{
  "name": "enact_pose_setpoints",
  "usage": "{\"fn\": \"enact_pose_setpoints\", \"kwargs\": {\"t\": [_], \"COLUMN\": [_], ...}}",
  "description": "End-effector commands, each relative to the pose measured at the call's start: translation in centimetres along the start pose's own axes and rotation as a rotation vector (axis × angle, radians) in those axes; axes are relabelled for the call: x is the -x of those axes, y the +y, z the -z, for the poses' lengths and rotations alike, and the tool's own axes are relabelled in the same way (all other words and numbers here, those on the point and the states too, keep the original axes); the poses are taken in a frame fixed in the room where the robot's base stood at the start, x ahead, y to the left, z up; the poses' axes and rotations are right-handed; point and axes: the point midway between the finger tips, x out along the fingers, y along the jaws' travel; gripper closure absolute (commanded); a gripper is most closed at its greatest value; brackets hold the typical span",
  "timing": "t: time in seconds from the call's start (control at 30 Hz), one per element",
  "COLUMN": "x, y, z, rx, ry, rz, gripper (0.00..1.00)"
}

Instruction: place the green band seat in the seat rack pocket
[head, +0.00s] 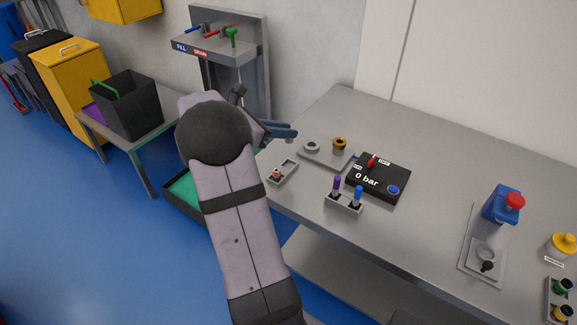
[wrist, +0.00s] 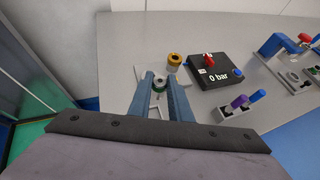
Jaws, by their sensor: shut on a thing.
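My gripper (wrist: 160,80) reaches over the near-left part of the bench, its two blue fingers closed on a small round piece. This green band seat (wrist: 159,84) shows between the fingertips in the wrist view, with a green edge and a pale centre. In the head view the fingers (head: 293,132) show past my arm, and the seat cannot be made out there. A small grey holder (head: 289,168) with an orange-red piece in it lies near the bench edge, below the fingers in the picture. I cannot tell for sure that it is the seat rack.
A grey plate (head: 323,157) bears a grey ring and a brass cup (head: 339,143). Close by are a black "0 bar" box (head: 378,178) and a holder with purple and blue pegs (head: 344,204). A blue press (head: 500,206) stands farther right. The bench middle is clear.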

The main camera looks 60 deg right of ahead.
Motion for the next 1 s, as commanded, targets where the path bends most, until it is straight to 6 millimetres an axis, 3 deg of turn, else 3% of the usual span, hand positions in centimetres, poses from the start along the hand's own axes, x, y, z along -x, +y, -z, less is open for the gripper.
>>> {"fn": "enact_pose_setpoints", "kwargs": {"t": [0.4, 0.73, 1.0], "x": [-2.5, -3.1, -4.5], "y": [0.0, 0.1, 0.0], "z": [4.6, 5.7, 8.2], "rx": [0.005, 0.002, 0.004], "ry": [0.001, 0.000, 0.000], "rz": [0.000, -0.001, 0.000], "gripper": [1.00, 1.00, 1.00]}}
